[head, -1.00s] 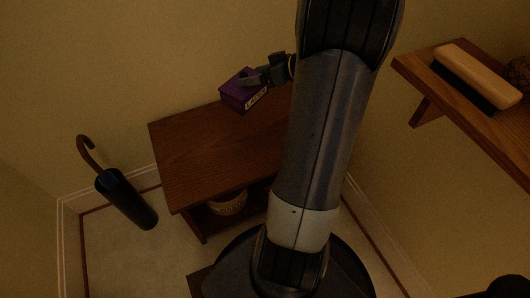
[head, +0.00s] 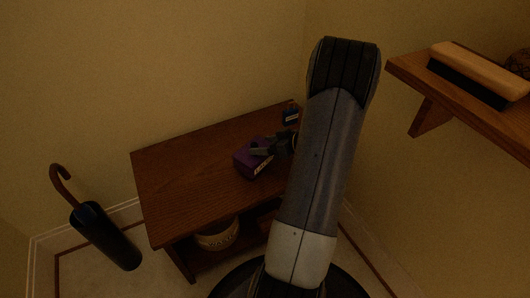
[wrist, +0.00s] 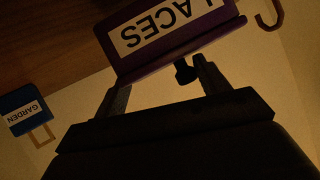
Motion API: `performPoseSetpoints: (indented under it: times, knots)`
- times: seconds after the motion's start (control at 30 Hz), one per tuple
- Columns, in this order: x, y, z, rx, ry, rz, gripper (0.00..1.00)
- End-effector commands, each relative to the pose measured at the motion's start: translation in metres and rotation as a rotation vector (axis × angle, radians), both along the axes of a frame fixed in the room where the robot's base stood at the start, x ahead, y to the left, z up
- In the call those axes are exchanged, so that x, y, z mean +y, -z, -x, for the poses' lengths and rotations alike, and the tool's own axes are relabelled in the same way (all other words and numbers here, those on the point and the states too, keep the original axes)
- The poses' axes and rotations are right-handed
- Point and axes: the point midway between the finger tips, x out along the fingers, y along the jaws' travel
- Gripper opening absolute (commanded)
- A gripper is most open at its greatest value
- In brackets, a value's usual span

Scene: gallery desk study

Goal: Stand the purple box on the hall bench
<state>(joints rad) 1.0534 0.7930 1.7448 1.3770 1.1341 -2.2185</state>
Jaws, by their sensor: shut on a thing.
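The purple box (head: 250,160) has a white label, which reads "LACES" upside down in the wrist view (wrist: 128,58). My gripper (head: 270,149) is shut on the box and holds it over the right half of the hall bench (head: 185,165). The bench is brown wood with a lower shelf. I cannot tell whether the box touches the bench top. My arm hides the bench's right front part.
A blue item labelled "GARDEN" (wrist: 24,112) is at the bench's back right, also in the head view (head: 291,113). A container (head: 218,236) sits on the lower shelf. A brush (head: 470,72) lies on the wall shelf (head: 455,103). The bench's left half is clear.

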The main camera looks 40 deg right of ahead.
Motion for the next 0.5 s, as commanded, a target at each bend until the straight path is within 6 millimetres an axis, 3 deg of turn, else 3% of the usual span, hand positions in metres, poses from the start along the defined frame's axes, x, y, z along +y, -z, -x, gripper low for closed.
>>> performPoseSetpoints:
  times: [0.13, 0.5]
  knots:
    - [0.000, 0.023, 0.000, 0.000, 0.002, -0.003, 0.23]
    - [0.000, 0.026, 0.000, -0.001, 0.000, 0.000, 0.23]
